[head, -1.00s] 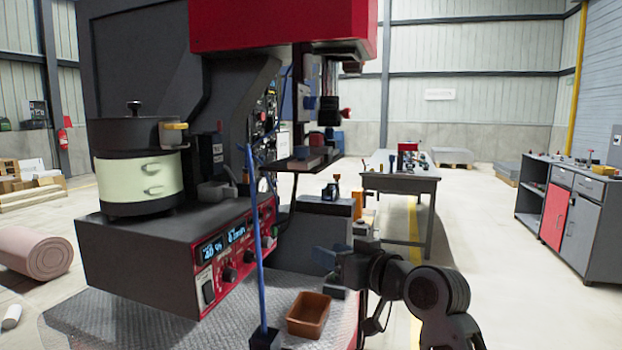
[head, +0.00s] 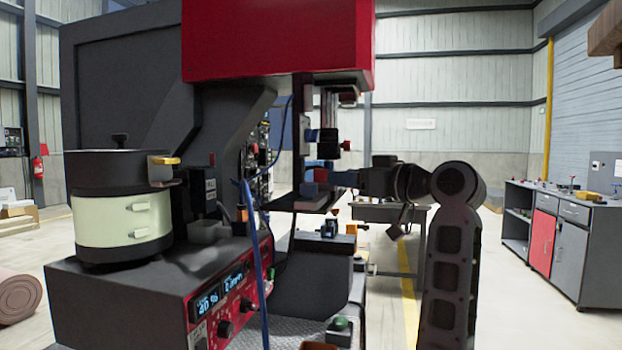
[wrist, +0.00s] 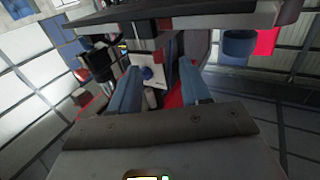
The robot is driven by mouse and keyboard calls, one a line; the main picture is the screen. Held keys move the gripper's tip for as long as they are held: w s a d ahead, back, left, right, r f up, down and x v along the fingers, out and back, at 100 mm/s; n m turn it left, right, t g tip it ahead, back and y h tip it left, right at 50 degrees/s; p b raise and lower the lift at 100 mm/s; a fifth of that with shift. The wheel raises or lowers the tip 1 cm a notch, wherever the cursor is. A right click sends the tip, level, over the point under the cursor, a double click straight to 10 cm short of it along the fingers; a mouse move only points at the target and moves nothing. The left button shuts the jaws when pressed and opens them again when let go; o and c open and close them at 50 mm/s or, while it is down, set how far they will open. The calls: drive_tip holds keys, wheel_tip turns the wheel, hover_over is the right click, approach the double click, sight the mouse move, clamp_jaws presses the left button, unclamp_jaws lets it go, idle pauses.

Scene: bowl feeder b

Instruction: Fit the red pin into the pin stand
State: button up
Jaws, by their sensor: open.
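My gripper (head: 338,179) is raised at the small dark shelf (head: 304,204) under the red machine head, reaching in from the right. In the wrist view, its two blue fingers (wrist: 158,78) stand apart with a gap between them. A small blue round part on a pale plate shows beyond that gap; I cannot tell whether it is near the fingers. A small red part (head: 321,175) shows beside the fingertips in the head view; I cannot tell whether it is the red pin. I cannot make out the pin stand for certain.
A bowl feeder (head: 122,215) stands on the machine at left, above a control panel (head: 232,295). A workbench (head: 365,212) is behind my arm and a grey cabinet (head: 570,248) is at right. Open floor lies between them.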

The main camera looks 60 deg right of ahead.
sight(321, 183)
drive_tip(key=shift+w+d+p, duration=0.25)
drive_tip(key=shift+w+d, duration=0.05)
drive_tip(key=shift+w, duration=1)
drive_tip(key=shift+w+d+p, duration=0.25)
drive_tip(key=shift+w+p, duration=0.05)
drive_tip(key=shift+w, duration=0.95)
drive_tip(key=shift+w+d+p, duration=0.25)
drive_tip(key=shift+w+d, duration=0.05)
drive_tip(key=shift+w, duration=1)
clamp_jaws()
